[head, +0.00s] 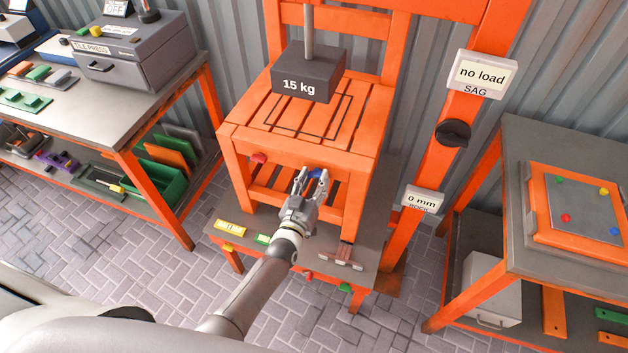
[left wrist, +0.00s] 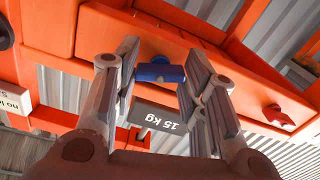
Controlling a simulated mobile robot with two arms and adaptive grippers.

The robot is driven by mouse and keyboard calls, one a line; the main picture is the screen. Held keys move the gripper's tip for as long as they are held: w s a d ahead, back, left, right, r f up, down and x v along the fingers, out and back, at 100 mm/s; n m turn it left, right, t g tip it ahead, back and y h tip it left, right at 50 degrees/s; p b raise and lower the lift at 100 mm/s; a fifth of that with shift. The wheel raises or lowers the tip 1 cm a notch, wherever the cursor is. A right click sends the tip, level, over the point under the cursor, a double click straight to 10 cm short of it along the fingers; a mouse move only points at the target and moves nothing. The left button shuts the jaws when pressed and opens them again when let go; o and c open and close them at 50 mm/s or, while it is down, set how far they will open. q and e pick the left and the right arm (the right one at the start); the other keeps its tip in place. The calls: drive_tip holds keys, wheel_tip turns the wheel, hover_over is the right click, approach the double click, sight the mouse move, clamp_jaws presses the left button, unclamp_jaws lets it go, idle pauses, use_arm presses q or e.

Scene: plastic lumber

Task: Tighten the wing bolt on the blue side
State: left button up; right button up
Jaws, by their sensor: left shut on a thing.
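The blue wing bolt (head: 318,174) sits on the front rail of the orange chair (head: 345,158). In the left wrist view the blue wing bolt (left wrist: 160,70) lies between my two fingers, near their tips. My left gripper (head: 312,178) reaches up to the rail from the front and is shut on this bolt; it also shows in the left wrist view (left wrist: 160,74). The fingers hide part of the bolt in the head view. A red wing bolt (head: 258,158) is on the same rail to the left, and in the left wrist view (left wrist: 277,115) it is at the right. My right gripper is out of view.
A dark 15 kg weight (head: 308,76) hangs over the chair seat. A bench (head: 100,110) stands left, a table (head: 545,140) right. A post with a black knob (head: 453,133) is right.

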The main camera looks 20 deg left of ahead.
use_arm(q)
drive_tip(key=shift+a, duration=0.1)
drive_tip(key=o, duration=1)
drive_tip(key=shift+o, duration=0.2)
